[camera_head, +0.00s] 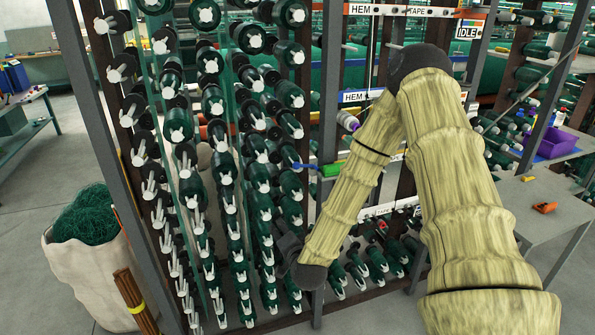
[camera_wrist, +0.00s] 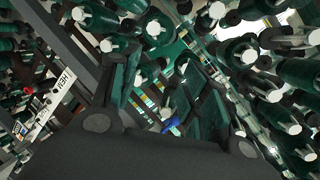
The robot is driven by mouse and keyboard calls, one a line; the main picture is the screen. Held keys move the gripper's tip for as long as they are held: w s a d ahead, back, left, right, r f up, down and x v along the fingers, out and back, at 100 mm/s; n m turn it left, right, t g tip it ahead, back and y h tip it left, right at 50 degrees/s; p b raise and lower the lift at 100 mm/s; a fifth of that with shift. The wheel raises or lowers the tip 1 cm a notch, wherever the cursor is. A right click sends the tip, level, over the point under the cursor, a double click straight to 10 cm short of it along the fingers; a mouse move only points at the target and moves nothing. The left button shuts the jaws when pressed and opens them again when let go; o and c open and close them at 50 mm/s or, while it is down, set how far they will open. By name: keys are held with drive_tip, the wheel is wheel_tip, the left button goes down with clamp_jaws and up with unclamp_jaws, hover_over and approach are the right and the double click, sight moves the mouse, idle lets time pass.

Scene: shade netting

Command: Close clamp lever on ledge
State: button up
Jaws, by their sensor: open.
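A small blue lever (camera_head: 303,165) sticks out to the left from a bright green block (camera_head: 333,169) on the rack beside the bobbins, in the head view. I take it for the clamp lever; it looks roughly level, but whether it is open or closed is unclear. In the wrist view a blue piece (camera_wrist: 172,127) shows low between my fingers, probably the same lever. My gripper (camera_wrist: 165,85) is open, with nothing seen held between its fingers. In the head view my gripper (camera_head: 284,243) is dark and partly hidden, below the lever, close to the bobbins.
Dense rows of green bobbins with white ends (camera_head: 215,110) fill the rack around my gripper. A grey upright post (camera_head: 329,90) stands close by. A white sack of green netting (camera_head: 92,255) stands at left. A table with an orange tool (camera_head: 544,207) is at right.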

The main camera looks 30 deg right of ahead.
sight(297, 168)
drive_tip(key=w+d+r+m+t+h, duration=0.1)
drive_tip(key=w+d+r+m+h, duration=0.15)
drive_tip(key=d+r, duration=0.3)
drive_tip(key=w+d+r+m+t+h, duration=0.1)
drive_tip(key=d+r+m+h, duration=0.1)
drive_tip(key=d+r+m, duration=0.35)
drive_tip(key=shift+n, duration=0.9)
drive_tip(key=p+x, duration=0.1)
drive_tip(key=x, duration=0.2)
drive_tip(key=a+r+p+x, duration=0.1)
drive_tip(key=x, duration=0.2)
drive_tip(key=p+x, duration=0.1)
drive_tip(key=x, duration=0.3)
drive_tip(key=shift+w+a+r, duration=0.2)
drive_tip(key=shift+w+a, duration=0.15)
drive_tip(key=shift+w, duration=0.05)
clamp_jaws()
